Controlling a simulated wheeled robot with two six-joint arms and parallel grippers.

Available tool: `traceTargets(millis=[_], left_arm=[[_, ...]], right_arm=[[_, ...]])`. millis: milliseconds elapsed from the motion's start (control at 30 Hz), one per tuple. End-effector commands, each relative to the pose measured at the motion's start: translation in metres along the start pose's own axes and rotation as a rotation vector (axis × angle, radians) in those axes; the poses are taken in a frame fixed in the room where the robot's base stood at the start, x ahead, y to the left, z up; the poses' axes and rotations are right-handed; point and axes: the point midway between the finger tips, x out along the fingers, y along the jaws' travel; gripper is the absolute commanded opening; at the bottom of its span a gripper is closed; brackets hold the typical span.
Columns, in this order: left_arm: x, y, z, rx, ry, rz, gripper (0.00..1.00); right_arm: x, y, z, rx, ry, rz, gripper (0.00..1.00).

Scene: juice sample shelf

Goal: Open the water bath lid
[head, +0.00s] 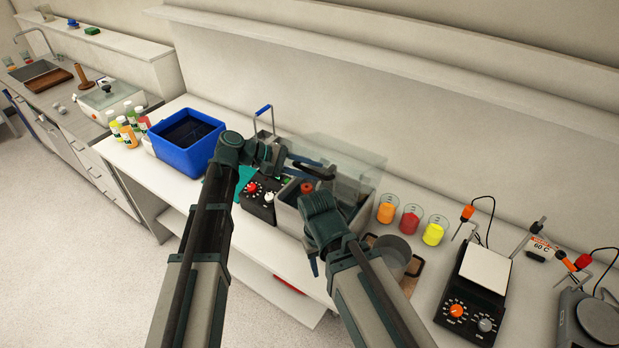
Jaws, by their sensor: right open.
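The water bath (287,218) is a grey metal tank with a dark control panel (258,203) on its left end. Its clear lid (350,157) shows as a see-through pane above the tank's back, seemingly tilted up. My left gripper (309,168) is over the tank at the lid, by a dark handle-like piece; whether its fingers are closed on that piece is unclear. My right gripper (314,262) is open at the tank's front side, mostly hidden behind its own wrist. My arms cover much of the tank's front.
A blue bin (186,160) and several bottles (127,133) stand left. To the right are orange (386,210), red (410,220) and yellow (434,231) beakers, a grey pot (392,252) and a hot plate (473,292). A wall shelf (400,55) runs above.

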Motion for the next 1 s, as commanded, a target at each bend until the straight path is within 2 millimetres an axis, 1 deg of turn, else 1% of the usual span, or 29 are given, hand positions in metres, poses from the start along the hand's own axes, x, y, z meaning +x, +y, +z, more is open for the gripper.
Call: traceTargets(millis=[33,100,433,533,1000], left_arm=[[0.000,-0.004,0.000,0.000,0.000,0.001,0.30],[0.000,-0.006,0.000,0.001,0.000,0.002,0.30],[-0.001,-0.006,0.000,0.001,0.000,0.002,0.30],[-0.001,-0.006,0.000,0.001,0.000,0.002,0.30],[-0.033,-0.004,0.001,0.000,0.001,0.003,0.30]], right_arm=[[0.004,0.000,0.000,0.000,0.000,0.000,0.50],[0.005,0.000,0.000,0.000,0.000,0.000,0.50],[0.004,0.000,0.000,0.000,0.000,0.000,0.50],[0.004,0.001,-0.002,-0.035,0.006,0.004,0.50],[-0.010,0.002,0.000,-0.034,0.004,0.004,0.50]])
